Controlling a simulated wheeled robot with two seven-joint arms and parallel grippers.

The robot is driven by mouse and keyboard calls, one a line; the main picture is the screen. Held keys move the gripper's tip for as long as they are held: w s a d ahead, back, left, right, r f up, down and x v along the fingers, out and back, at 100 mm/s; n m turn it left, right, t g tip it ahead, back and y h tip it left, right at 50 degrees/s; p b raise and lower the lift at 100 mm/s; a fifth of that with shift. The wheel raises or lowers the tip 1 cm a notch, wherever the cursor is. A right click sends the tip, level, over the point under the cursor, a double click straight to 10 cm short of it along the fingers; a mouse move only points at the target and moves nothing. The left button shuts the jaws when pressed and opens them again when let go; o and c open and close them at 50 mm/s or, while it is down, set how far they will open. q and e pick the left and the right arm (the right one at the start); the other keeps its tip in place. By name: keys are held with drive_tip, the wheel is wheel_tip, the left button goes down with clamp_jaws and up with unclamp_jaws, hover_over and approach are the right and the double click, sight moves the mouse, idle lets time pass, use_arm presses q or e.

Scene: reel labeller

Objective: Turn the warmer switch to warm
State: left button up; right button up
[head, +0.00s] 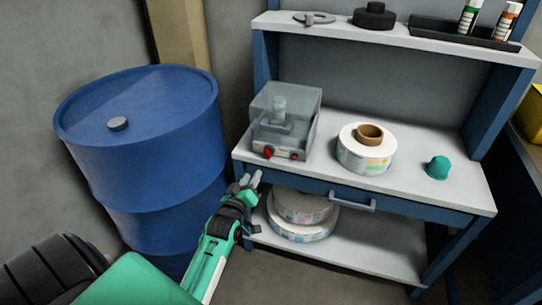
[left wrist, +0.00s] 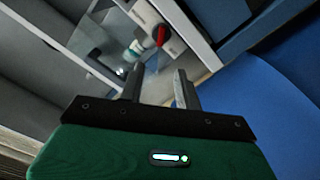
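The warmer (head: 286,115) is a box with a clear grey cover at the left end of the bench top. Its pale front carries a red switch knob (head: 268,152) on the left and a smaller red spot on the right. In the left wrist view the red knob (left wrist: 161,35) shows ahead of the fingers. My left gripper (head: 251,179) is just below and left of the knob, by the bench's front left corner, apart from it. Its two fingers (left wrist: 158,85) stand apart with nothing between them. My right gripper is not in view.
A blue drum (head: 145,140) stands close left of my left arm. On the bench top (head: 410,180) are a label roll (head: 366,150) and a teal domed object (head: 437,167). A drawer handle (head: 352,202) juts from the front. Large reels (head: 302,222) lie on the lower shelf.

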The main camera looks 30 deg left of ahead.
sight(265, 153)
use_arm(q)
drive_tip(key=x, duration=1.2)
drive_tip(key=shift+w+b, duration=0.25)
drive_tip(key=shift+b, duration=0.15)
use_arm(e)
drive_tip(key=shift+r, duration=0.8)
use_arm(q)
drive_tip(key=shift+c, duration=0.2)
clamp_jaws()
